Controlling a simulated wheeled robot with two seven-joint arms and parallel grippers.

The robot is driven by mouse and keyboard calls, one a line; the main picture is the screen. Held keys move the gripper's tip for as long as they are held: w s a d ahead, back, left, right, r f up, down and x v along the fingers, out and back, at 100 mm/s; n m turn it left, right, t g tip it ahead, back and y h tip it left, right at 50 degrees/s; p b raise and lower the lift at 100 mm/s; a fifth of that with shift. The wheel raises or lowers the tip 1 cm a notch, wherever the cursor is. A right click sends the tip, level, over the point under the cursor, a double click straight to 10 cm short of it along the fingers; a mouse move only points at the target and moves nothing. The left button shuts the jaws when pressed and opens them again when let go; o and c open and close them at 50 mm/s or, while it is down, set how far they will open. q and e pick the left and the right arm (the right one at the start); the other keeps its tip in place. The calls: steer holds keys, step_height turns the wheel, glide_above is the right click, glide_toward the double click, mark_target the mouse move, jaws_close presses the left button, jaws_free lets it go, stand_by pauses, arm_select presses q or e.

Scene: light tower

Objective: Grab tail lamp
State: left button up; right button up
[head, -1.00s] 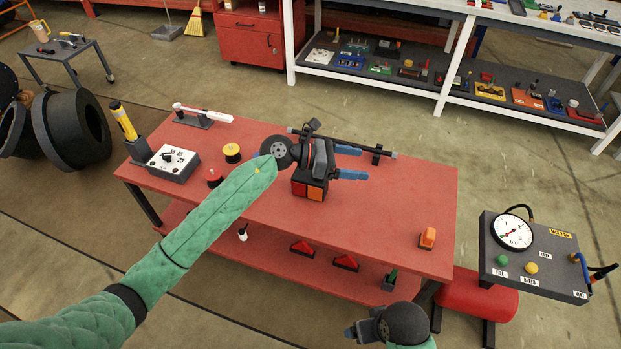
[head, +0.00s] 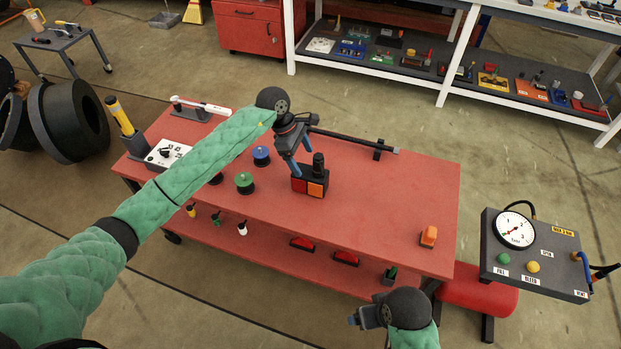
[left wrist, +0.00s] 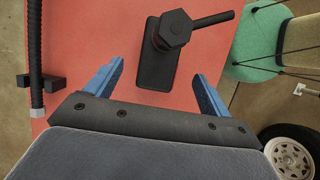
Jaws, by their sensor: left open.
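The tail lamp (head: 309,186) stands on the red table, with red and orange faces and a dark stud on top. In the left wrist view its black housing (left wrist: 155,75) shows from above, with a hex-headed stud and a rod reaching right. My left gripper (head: 301,158) is open, its blue fingers pointing down just behind and left of the lamp's top. In the left wrist view the open fingers (left wrist: 160,74) lie either side of the housing's near end, apart from it. My right gripper (head: 365,318) is low near the table's front edge; its fingers are unclear.
A dark bar (head: 345,142) on supports lies behind the lamp. An orange lamp (head: 428,236) sits at the right corner. The red tabletop (head: 385,205) is clear between.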

mark_target(310, 172)
arm_select(q)
steer(key=shift+p+x, duration=0.6)
steer(key=shift+x, duration=1.35)
steer(key=shift+s+d+f, duration=0.1)
steer(key=shift+d+f, duration=0.1)
steer(key=shift+f, duration=0.15)
steer(key=c, duration=1.6)
arm_select(e)
steer(key=shift+w+d+r, duration=0.1)
steer(key=shift+w+d, duration=0.05)
steer(key=shift+d, duration=0.65)
arm_select(q)
steer(key=shift+r, duration=0.1)
steer(key=shift+c, duration=0.2)
arm_select(e)
steer(key=shift+g, duration=0.3)
